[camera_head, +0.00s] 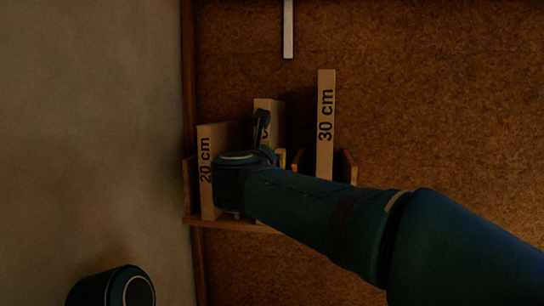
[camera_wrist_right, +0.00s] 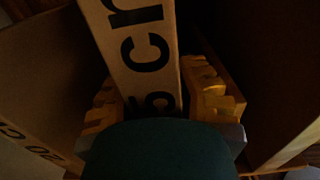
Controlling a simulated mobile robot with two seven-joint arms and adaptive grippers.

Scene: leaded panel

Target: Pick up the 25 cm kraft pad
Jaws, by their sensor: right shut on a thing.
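The 25 cm kraft pad (camera_head: 272,106) stands upright in a wooden rack, between the 20 cm and 30 cm pads. My right arm hides its lower part and most of its label in the head view. In the right wrist view the pad (camera_wrist_right: 130,45) shows "5 cm" in black and runs between the yellow-padded fingers. My right gripper (camera_wrist_right: 155,90) is shut on it; it is mostly hidden behind my wrist in the head view. My left gripper is not in view.
The 20 cm pad (camera_head: 206,172) stands close on the left and the 30 cm pad (camera_head: 326,120) on the right. The wooden rack (camera_head: 240,225) has a low front edge. A white strip (camera_head: 288,30) lies above. A grey wall (camera_head: 90,130) borders the left.

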